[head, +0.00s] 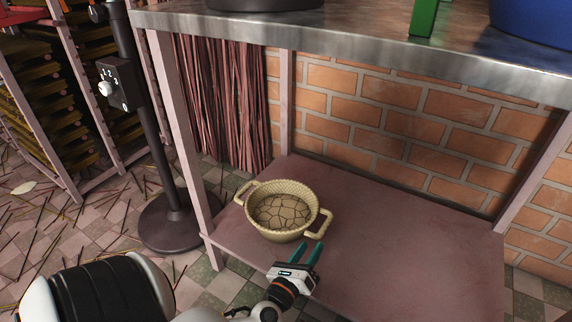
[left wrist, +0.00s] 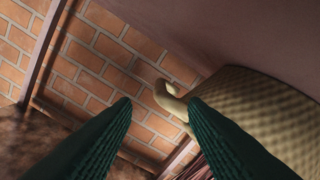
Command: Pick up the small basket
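The small basket (head: 281,212) is pale yellow and woven, with two loop handles, and stands upright on the lower shelf of the table. My left gripper (head: 308,254) is open, just in front of the basket's right handle (head: 319,224) in the head view. In the left wrist view, the two green fingers are apart with nothing between them at the tips. One basket handle (left wrist: 170,101) shows just beyond the right fingertip, and the basket's woven side (left wrist: 262,110) fills the right. I cannot tell whether the finger touches it. My right gripper is not in view.
The lower shelf (head: 410,240) is bare to the right of the basket. The metal tabletop (head: 370,50) hangs above it, with a table leg (head: 180,130) at the left. A black post with a dial box (head: 120,84) stands left. A brick wall (head: 400,120) is behind.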

